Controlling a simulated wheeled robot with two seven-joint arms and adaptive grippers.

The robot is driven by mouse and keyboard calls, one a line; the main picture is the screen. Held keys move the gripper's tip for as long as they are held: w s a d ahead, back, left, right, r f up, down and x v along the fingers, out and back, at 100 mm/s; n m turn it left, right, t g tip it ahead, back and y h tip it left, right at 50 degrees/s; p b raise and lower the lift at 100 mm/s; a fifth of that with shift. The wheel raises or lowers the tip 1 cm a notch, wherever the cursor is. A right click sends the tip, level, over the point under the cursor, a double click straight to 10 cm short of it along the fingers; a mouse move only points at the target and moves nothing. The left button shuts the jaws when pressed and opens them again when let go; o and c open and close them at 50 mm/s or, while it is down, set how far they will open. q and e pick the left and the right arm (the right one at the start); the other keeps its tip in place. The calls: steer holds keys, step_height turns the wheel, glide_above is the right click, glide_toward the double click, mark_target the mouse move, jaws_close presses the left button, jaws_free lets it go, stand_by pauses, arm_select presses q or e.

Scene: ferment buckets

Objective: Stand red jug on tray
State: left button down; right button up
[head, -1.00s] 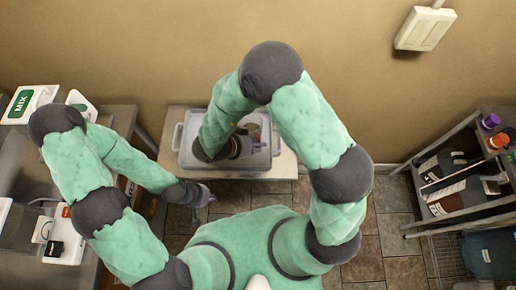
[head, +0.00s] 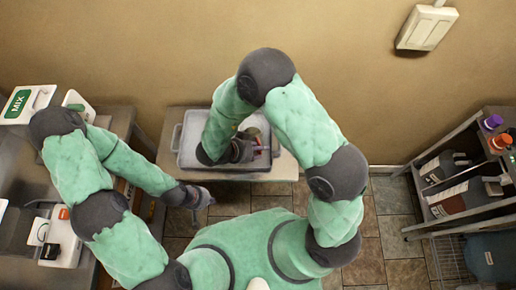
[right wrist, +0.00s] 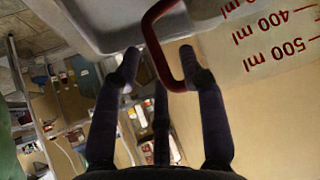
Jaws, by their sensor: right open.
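The red jug shows in the right wrist view as a clear wall with red millilitre marks (right wrist: 272,40) and a red loop handle (right wrist: 150,38). My right gripper (right wrist: 163,66) is open, with its fingers on either side of the handle. In the head view this gripper (head: 258,150) is low over the grey tray (head: 215,172), and my arm hides most of the jug. I cannot tell whether the jug touches the tray's floor. The tray's pale rim also shows in the right wrist view (right wrist: 100,30). My left gripper (head: 203,198) is left of and below the tray, apart from it; its fingers are unclear.
The tray sits on a small pale table (head: 283,168) against the wall. A bench with a box marked MIX (head: 22,103) stands at the left. A shelf rack (head: 455,225) with dark containers and coloured caps stands at the right. Tiled floor lies between.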

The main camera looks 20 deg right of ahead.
steer(key=p+v, duration=0.3)
steer(key=v, duration=0.9)
